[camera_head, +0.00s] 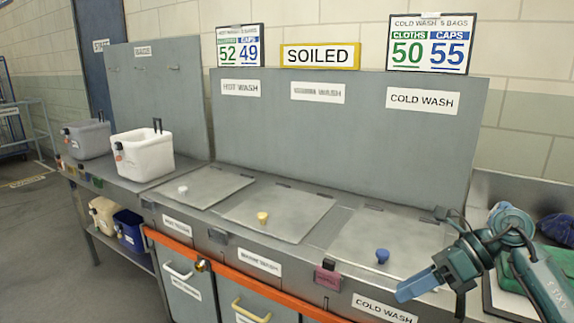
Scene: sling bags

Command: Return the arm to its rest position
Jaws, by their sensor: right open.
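My right gripper (431,299) reaches in from the lower right, with its fingers apart and pointing left and down. One finger is pale blue and the other is dark. I see nothing between them. It shows in front of the right end of the counter, near the cold wash lid (375,238) with its blue knob (382,256). My left arm and gripper are not in view.
The grey counter carries lids with a white knob (182,190) and a yellow knob (262,217). A white bin (143,153) and a grey bin (87,138) stand at the left. A green item (552,262) and dark blue cloth (557,229) lie behind my right arm.

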